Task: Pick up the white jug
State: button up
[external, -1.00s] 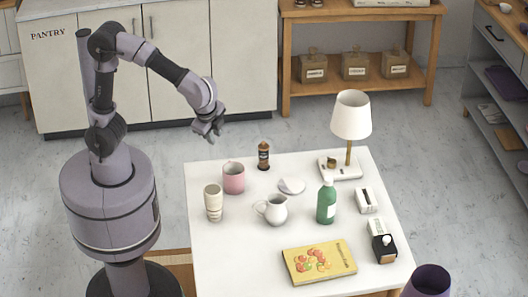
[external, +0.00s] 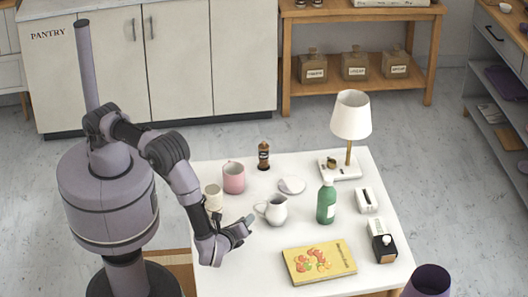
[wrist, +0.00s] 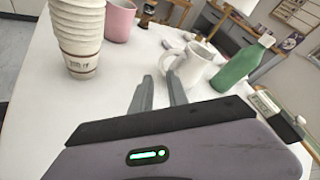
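The white jug (external: 276,211) stands upright near the middle of the white table, its handle on the left side. In the wrist view the jug (wrist: 196,66) is ahead and slightly right of the fingers, handle toward the left. My gripper (external: 246,221) is low over the table's left side, just left of the jug and apart from it. In the wrist view its two fingers (wrist: 160,88) are spread with an empty gap between them.
A stack of paper cups (wrist: 78,40) is close on the left, partly behind my arm externally. A pink mug (external: 233,178) stands behind, a green bottle (external: 326,204) right of the jug. A yellow book (external: 319,263) lies in front. A lamp (external: 351,117) stands at the back right.

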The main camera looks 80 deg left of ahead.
aim_at(256, 212)
jog(key=b+x, duration=0.2)
jog(key=x, duration=0.4)
jog(key=shift+w+f, duration=0.15)
jog(key=shift+w, duration=0.15)
grip_shut()
dwell(0.9)
